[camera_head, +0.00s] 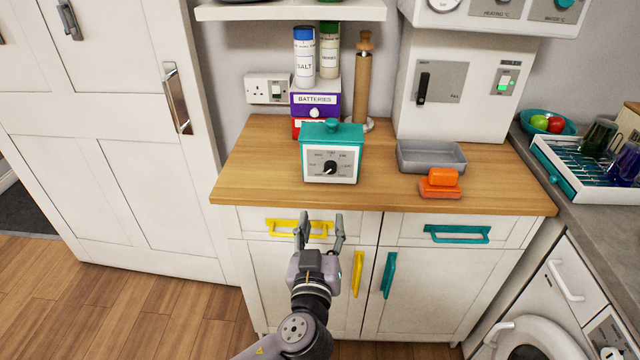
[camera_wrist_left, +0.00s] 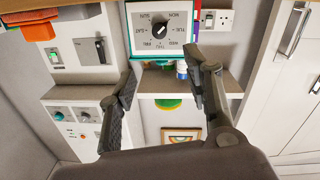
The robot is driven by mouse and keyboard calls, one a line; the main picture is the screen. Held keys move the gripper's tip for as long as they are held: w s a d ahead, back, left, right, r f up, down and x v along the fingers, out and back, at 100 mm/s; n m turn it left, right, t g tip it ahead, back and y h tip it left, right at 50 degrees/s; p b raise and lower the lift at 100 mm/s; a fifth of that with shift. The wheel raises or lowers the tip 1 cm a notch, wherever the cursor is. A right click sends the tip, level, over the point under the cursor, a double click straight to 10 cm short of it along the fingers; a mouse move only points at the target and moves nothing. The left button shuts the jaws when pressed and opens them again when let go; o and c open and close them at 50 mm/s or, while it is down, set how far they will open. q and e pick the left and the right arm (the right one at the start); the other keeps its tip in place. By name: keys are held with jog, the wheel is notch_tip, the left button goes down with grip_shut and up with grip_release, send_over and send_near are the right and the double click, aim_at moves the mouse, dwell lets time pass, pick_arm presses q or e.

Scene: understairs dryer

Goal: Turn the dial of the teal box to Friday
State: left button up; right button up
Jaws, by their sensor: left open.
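The teal box (camera_head: 316,140) is a white-fronted box with a teal lid and trim, standing upright near the front of the wooden worktop. Its black dial (camera_head: 330,167) sits on a grey plate ringed with day names. The dial also shows upside down in the left wrist view (camera_wrist_left: 160,30). Its pale pointer seems to aim lower left in the head view, roughly towards MON, but it is small. My left gripper (camera_head: 320,222) is open and empty, in front of the worktop and below the box, apart from it. Its fingers also show in the left wrist view (camera_wrist_left: 159,68). My right gripper is out of view.
The worktop (camera_head: 250,175) is clear left of the box. A shelf (camera_head: 290,11) overhangs behind.

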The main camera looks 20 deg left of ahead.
aim_at(330, 170)
pick_arm(q)
jog(key=p+x, duration=0.3)
jog(key=x, duration=1.4)
jog(key=shift+w+f, duration=0.1)
jog(key=shift+c, duration=0.6)
grip_shut()
